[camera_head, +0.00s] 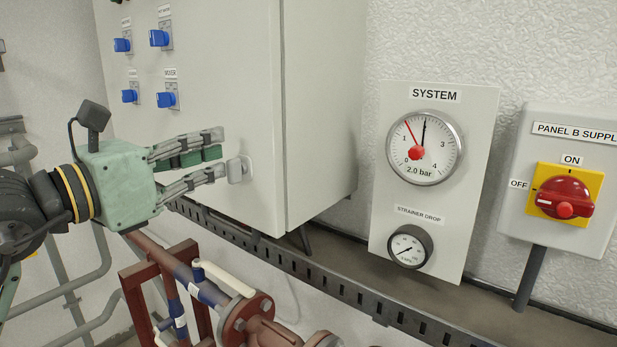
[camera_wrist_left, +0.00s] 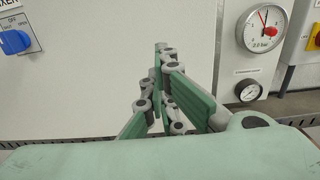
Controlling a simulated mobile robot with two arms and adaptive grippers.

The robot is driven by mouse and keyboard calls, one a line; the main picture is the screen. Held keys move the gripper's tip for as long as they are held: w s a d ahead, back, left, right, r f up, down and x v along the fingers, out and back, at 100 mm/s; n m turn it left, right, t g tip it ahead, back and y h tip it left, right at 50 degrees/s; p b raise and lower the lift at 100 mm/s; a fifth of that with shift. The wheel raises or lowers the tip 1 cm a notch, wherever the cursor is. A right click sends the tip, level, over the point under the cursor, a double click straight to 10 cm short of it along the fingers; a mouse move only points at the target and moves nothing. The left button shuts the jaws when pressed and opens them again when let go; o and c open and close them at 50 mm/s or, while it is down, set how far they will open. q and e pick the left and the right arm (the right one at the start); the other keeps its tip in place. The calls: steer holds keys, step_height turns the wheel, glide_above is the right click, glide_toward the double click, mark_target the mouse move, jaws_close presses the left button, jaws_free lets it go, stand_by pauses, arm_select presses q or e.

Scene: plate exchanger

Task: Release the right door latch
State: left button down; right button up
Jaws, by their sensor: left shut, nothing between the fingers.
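The door latch (camera_head: 239,168) is a small pale grey piece on the front of the light grey cabinet door (camera_head: 215,80), low down near its right edge. My left gripper (camera_head: 221,153), pale green with grey linked fingers, comes in from the left with its fingertips just left of the latch in the head view. I cannot tell whether they touch it. In the left wrist view the fingers (camera_wrist_left: 165,60) are shut with nothing between them, pointing at the door face. The latch is not distinct there, probably hidden by the fingers. My right gripper is not in view.
Several blue rotary switches (camera_head: 158,38) sit at the door's upper left. A gauge panel (camera_head: 478,130) and a red switch (camera_head: 566,197) on a yellow plate are on the wall to the right. A dark slotted rail (camera_head: 330,294) and pipes run below the cabinet.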

arm_select(q)
steer(key=shift+s+d+f+b, duration=0.1)
steer(key=shift+d+f+b, duration=0.15)
steer(key=shift+f+b, duration=0.25)
steer(key=shift+d, duration=0.1)
stand_by(0.7)
